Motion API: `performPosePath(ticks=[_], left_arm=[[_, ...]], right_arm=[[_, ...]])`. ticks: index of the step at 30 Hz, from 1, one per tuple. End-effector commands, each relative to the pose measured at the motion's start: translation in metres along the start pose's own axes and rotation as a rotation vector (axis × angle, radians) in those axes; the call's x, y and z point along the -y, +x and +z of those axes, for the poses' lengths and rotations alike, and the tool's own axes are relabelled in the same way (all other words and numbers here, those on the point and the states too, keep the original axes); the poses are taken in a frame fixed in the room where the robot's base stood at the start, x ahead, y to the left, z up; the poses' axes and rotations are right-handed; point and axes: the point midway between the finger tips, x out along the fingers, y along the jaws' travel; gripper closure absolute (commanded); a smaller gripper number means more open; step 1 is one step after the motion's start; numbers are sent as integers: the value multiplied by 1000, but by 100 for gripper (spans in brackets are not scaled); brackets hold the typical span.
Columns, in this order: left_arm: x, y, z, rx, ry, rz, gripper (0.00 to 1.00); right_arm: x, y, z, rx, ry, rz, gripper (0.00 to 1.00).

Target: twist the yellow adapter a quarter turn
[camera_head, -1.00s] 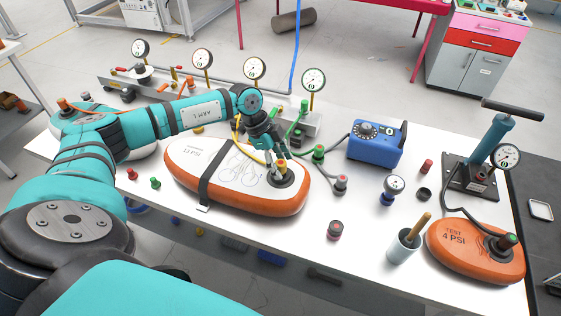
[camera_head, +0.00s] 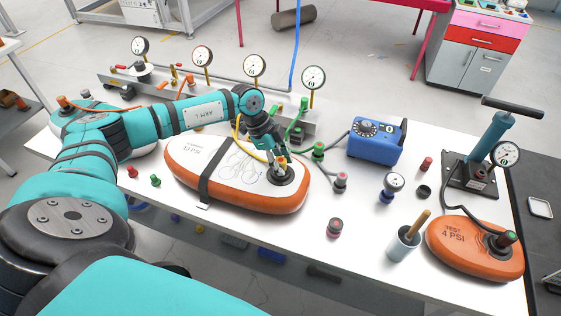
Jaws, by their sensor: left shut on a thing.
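The yellow adapter (camera_head: 282,161) sits upright at the valve on the right end of the white and orange inflatable board (camera_head: 215,165). A yellow hose (camera_head: 241,146) runs to it from behind. My left gripper (camera_head: 277,153) reaches down over the valve with its fingers around the adapter and is shut on it; the fingers hide part of the adapter. A black strap (camera_head: 217,165) crosses the board. My right gripper is not in view.
Green and red fittings (camera_head: 318,151) stand just right of the board. A blue pump box (camera_head: 376,139) is behind them. A small orange test board (camera_head: 474,249), a brush cup (camera_head: 403,246) and a hand pump (camera_head: 490,145) stand at the right. Gauges (camera_head: 254,66) line the back.

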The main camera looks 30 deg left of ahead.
Motion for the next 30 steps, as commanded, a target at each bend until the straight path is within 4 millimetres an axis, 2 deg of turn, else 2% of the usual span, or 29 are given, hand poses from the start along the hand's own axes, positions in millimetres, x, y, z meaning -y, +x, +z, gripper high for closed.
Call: performPosePath(ticks=[1, 3, 7, 15, 18, 27, 30], left_arm=[[0, 0, 0, 0, 0, -1, 90], [0, 0, 0, 0, 0, -1, 97], [1, 1, 0, 0, 45, 17, 97], [2, 1, -1, -2, 342, 139, 97], [2, 0, 0, -1, 394, 160, 97], [1, 0, 0, -1, 411, 168, 97], [1, 1, 0, -1, 464, 190, 97]], right_arm=[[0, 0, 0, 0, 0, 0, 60], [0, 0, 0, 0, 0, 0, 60], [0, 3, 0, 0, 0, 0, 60], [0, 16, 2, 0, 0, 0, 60], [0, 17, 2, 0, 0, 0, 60], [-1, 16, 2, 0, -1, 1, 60], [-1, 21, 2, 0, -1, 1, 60]])
